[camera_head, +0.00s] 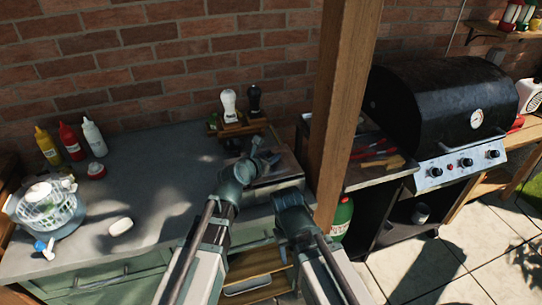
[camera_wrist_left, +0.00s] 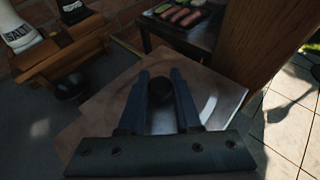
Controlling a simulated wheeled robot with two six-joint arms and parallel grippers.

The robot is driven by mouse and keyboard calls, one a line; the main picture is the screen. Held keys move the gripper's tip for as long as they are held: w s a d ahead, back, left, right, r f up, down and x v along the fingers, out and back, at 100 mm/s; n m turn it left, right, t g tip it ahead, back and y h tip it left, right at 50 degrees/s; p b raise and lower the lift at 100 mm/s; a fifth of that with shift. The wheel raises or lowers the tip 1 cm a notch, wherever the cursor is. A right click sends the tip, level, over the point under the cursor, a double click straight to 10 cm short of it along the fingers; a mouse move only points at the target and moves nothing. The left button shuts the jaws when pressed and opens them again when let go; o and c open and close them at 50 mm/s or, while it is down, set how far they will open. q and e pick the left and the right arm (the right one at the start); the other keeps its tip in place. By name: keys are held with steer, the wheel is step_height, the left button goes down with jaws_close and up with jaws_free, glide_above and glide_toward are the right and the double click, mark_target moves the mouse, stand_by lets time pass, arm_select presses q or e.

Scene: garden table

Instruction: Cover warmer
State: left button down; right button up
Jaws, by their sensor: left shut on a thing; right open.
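The warmer (camera_head: 284,168) is a low grey metal unit at the right end of the counter, largely hidden behind my arms. My left gripper (camera_head: 262,157) is over it. In the left wrist view, my left gripper (camera_wrist_left: 161,90) is shut on a dark round knob (camera_wrist_left: 161,86), which looks like the handle of the warmer's cover. A flat brownish and shiny metal surface (camera_wrist_left: 211,103) lies below the fingers. I cannot tell whether the cover is seated or raised. My right gripper (camera_head: 291,199) is lower, in front of the counter's right end; it is open, with its fingers hard to make out.
A wooden rack (camera_head: 236,128) with salt and pepper mills stands behind the warmer. A wooden post (camera_head: 342,110) rises close on the right, with a black grill (camera_head: 440,95) beyond. Bottles (camera_head: 70,142) and a white basket (camera_head: 47,208) stand at left. The counter's middle is mostly clear.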

arm_select(q)
steer(key=shift+f+b, duration=0.7)
steer(key=shift+f, duration=0.1)
arm_select(e)
steer(key=shift+f, duration=0.8)
arm_select(q)
steer(key=c, duration=0.5)
jaws_free()
